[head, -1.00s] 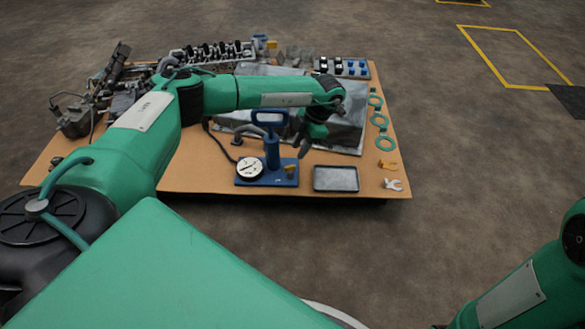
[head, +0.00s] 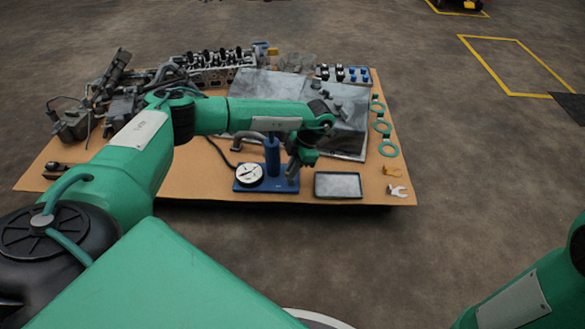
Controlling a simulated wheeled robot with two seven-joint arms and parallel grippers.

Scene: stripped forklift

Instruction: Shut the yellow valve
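The blue hand pump (head: 272,156) stands upright on its blue base (head: 262,187) near the front edge of the table. A round white gauge (head: 249,173) sits at the left of the base. My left gripper (head: 292,176) points down over the right end of the base, just right of the pump body. The yellow valve is hidden behind this gripper. The fingers are small and dark here, so I cannot tell whether they are open, shut or touching the valve. Only a link of my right arm shows at the lower right; its gripper is out of view.
A dark shallow tray (head: 338,185) lies just right of the pump base. A grey metal block and engine parts fill the back.

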